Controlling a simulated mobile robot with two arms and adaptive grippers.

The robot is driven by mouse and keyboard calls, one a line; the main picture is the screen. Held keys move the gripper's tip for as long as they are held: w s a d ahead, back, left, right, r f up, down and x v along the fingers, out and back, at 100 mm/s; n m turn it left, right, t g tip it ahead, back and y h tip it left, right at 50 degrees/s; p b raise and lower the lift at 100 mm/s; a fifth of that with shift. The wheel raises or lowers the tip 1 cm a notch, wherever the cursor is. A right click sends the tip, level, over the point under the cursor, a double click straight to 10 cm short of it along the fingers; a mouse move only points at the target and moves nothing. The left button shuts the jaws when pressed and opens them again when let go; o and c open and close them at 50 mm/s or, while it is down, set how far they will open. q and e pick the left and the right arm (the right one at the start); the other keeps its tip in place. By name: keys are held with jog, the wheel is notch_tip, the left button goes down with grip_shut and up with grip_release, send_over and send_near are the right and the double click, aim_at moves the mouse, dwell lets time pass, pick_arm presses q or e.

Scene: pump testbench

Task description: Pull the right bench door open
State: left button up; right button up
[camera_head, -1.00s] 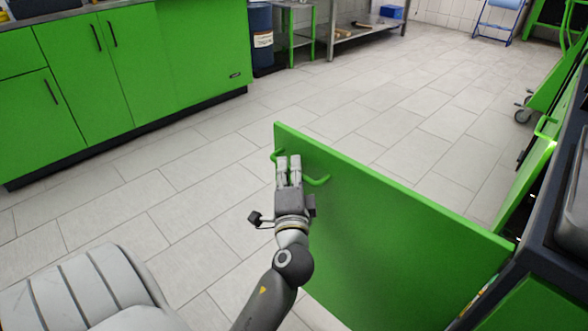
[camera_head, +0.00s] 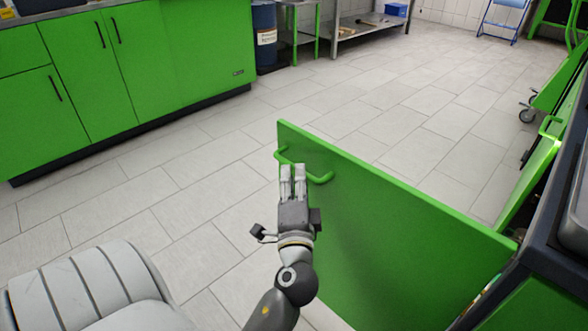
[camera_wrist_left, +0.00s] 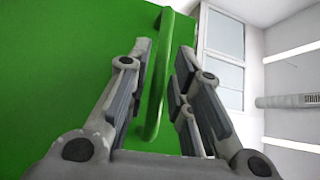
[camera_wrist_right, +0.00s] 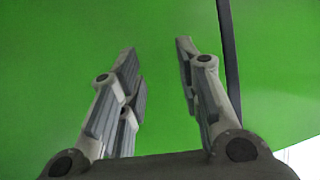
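The green bench door (camera_head: 400,240) stands swung wide open from the dark-edged bench (camera_head: 550,262) at the right. Its green bar handle (camera_head: 318,178) is near the free edge. My left gripper (camera_head: 293,168) is just in front of the handle, its fingertips near the bar. In the left wrist view its two fingers are apart, with the handle (camera_wrist_left: 156,100) showing between them and neither finger visibly pressing on it. My right gripper (camera_wrist_right: 156,47) is outside the head view. In its wrist view the fingers are apart and empty before a green surface.
Another green panel with a handle (camera_head: 549,127) stands at the right edge, beyond the open door. Green cabinets (camera_head: 130,75) line the far left, with a blue drum (camera_head: 264,35) beside them. The tiled floor (camera_head: 170,205) between is clear.

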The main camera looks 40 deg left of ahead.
pick_arm(q)
jog(key=shift+v, duration=1.95)
